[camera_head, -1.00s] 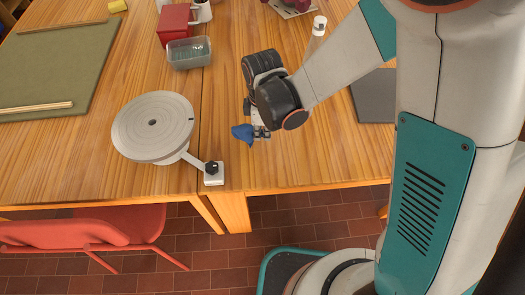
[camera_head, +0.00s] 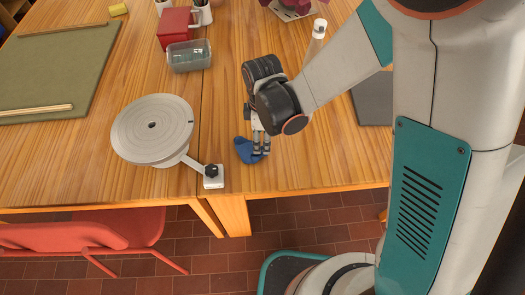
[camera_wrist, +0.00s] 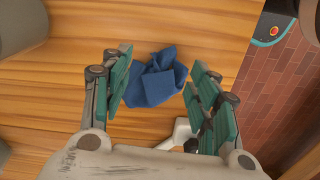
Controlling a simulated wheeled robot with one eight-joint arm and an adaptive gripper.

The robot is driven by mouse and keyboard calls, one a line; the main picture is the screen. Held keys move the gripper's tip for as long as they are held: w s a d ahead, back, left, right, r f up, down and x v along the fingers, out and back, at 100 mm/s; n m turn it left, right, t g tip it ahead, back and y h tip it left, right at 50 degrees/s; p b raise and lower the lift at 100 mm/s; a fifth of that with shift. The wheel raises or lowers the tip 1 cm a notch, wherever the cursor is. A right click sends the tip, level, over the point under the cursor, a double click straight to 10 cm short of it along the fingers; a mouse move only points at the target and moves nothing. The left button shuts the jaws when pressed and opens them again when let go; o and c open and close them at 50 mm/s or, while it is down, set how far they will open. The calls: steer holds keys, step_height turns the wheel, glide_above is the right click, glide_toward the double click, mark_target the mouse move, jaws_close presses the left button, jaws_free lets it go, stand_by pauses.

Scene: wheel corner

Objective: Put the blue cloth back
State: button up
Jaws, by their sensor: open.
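The crumpled blue cloth (camera_head: 246,150) lies on the wooden table to the right of the grey wheel's control box, near the front edge. In the wrist view the cloth (camera_wrist: 156,78) is bunched up between and just beyond my two fingers. My gripper (camera_head: 262,152) points down at the cloth, its fingertips close to the cloth's right side. In the wrist view my gripper (camera_wrist: 163,95) is open, with green finger pads on both sides of the cloth. I cannot tell whether a finger touches it.
The round grey wheel (camera_head: 152,128) stands to the left, with its arm and control box (camera_head: 213,176) beside the cloth. A clear tray (camera_head: 190,56), a red box (camera_head: 177,28) and a bottle (camera_head: 319,27) stand farther back. A dark grey mat (camera_head: 372,97) lies right.

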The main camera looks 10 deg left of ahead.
step_height(320, 180, up, 8)
steer(key=shift+f, duration=0.25)
stand_by(0.5)
